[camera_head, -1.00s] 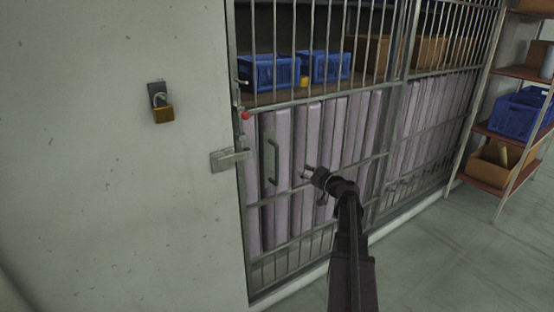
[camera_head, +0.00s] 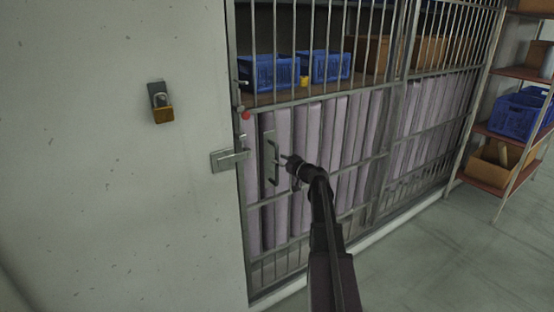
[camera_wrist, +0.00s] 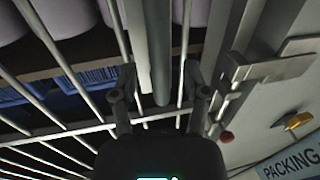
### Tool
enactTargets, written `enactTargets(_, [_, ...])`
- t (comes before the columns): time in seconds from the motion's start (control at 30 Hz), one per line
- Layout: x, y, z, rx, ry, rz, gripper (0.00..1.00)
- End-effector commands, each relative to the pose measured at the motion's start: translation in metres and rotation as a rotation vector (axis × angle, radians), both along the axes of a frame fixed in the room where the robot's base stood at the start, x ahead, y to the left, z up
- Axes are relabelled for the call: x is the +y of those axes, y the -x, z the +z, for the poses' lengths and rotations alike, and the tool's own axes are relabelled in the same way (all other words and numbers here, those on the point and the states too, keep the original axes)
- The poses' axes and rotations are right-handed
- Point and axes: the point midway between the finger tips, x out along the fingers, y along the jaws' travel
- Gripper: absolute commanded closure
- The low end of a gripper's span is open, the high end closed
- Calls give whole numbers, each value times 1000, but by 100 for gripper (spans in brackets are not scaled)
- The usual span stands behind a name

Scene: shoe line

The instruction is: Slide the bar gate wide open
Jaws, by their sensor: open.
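The bar gate (camera_head: 327,107) is a grey metal frame with upright bars, and its left edge stands against the white wall post. A grey upright pull handle (camera_head: 273,160) is on its left part. My gripper (camera_head: 286,159) is open just right of the handle. In the wrist view my gripper (camera_wrist: 159,80) has its fingers apart, with the handle bar (camera_wrist: 160,45) showing between them. I cannot tell whether they touch. A metal latch (camera_head: 229,160) sits at the gate's left edge and also shows in the wrist view (camera_wrist: 262,72).
A brass padlock (camera_head: 163,115) hangs on the white wall (camera_head: 105,200). A red knob (camera_head: 246,115) is above the latch. Behind the bars are blue crates (camera_head: 272,73) and pale upright panels (camera_head: 313,130). A shelf rack (camera_head: 493,178) stands right; the floor (camera_head: 430,255) before it is clear.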

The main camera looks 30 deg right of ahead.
Motion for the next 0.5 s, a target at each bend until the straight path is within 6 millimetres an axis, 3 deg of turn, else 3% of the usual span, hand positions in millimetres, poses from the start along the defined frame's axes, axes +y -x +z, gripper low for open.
enactTargets(0.2, [3,-14,0,0,0,0,41])
enactTargets(0.5, [4,-16,0,0,0,0,41])
